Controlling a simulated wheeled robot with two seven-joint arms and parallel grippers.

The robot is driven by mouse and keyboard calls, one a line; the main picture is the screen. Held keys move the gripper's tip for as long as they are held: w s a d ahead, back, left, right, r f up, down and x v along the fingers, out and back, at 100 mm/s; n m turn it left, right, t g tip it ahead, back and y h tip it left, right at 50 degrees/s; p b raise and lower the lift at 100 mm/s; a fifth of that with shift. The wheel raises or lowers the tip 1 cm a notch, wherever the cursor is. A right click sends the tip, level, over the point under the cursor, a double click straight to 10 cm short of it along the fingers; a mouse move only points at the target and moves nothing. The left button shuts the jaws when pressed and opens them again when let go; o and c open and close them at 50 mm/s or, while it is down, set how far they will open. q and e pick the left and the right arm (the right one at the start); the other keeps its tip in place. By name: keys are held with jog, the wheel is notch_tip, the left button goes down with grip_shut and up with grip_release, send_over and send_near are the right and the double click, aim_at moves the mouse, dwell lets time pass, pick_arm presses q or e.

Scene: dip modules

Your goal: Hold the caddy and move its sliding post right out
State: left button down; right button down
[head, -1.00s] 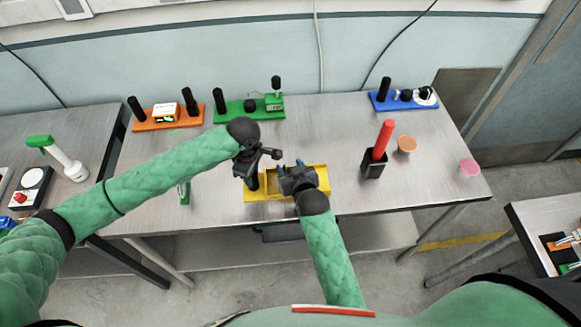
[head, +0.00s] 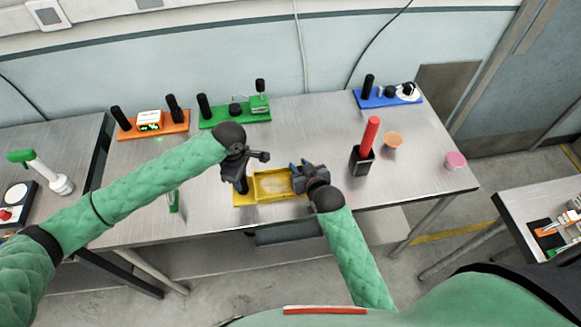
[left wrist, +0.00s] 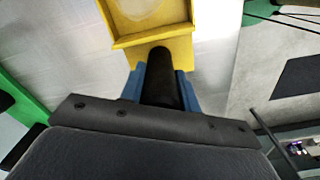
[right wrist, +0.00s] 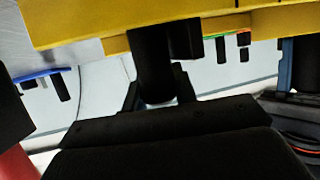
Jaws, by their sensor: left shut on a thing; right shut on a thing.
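The yellow caddy (head: 272,197) lies on the table near its front edge, with a shallow walled tray in its middle. My left gripper (head: 242,185) is shut on a black post at the caddy's left end; the left wrist view shows this post (left wrist: 160,75) between blue fingers, beside the yellow tray wall (left wrist: 155,40). My right gripper (head: 300,176) is at the caddy's right end, shut on another black post (right wrist: 150,60). In the right wrist view this post meets the yellow caddy (right wrist: 120,20). In the head view the right gripper mostly hides that post.
To the right stand a black holder (head: 362,163) with a red stick, an orange cup (head: 392,140) and a pink cup (head: 456,160). Orange (head: 165,132), green (head: 228,118) and blue (head: 378,103) modules line the back. The table between caddy and modules is mostly clear.

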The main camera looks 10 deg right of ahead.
jog(key=shift+d, duration=0.1)
jog(key=c, duration=1.1)
grip_release()
jog(key=v, duration=1.2)
pick_arm(q)
jog(key=c, duration=0.9)
grip_release()
jog(key=shift+c, duration=0.2)
jog(key=shift+r, duration=0.15)
